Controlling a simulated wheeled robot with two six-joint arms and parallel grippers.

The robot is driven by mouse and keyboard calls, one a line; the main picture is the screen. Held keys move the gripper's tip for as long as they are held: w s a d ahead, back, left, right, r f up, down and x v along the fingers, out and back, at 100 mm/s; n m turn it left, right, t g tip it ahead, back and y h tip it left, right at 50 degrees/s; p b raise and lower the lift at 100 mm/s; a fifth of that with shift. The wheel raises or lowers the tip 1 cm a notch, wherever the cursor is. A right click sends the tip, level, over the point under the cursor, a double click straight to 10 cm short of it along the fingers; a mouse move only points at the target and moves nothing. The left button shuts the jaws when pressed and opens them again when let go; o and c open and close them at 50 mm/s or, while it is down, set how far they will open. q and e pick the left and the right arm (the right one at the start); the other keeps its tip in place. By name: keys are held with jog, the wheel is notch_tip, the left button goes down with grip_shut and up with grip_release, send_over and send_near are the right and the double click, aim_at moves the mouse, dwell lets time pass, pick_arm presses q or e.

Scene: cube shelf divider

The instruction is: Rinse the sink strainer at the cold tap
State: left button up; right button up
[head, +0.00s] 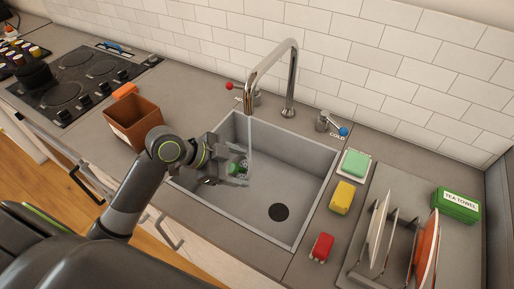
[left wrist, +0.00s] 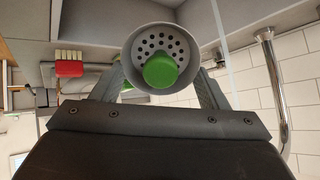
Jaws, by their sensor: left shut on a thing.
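My left gripper (head: 236,172) is shut on the sink strainer and holds it above the sink's floor, on the left side of the basin. In the left wrist view, the strainer (left wrist: 141,42) is a round grey cup with holes and a green knob (left wrist: 160,70), between the fingers. In the head view the strainer (head: 243,166) is mostly hidden by the gripper. A thin pale stream (head: 249,135) falls from the curved spout (head: 290,75); it passes close beside the strainer. The cold tap (head: 334,125) has a blue knob and a COLD label. My right gripper is not in view.
The sink (head: 299,150) has a dark drain hole (head: 279,212). A red-knobbed tap (head: 240,90) stands left of the spout. Green, yellow (head: 342,197) and red (head: 321,247) items lie right of the sink, before a plate rack. A brown bin (head: 132,120) stands left.

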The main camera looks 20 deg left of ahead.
pick_arm(q)
jog(key=s+a+r+p, duration=0.1)
jog(key=s+r+p, duration=0.3)
jog(key=s, duration=0.1)
jog(key=shift+a, duration=0.3)
dwell(0.4)
jog(key=shift+w, duration=0.1)
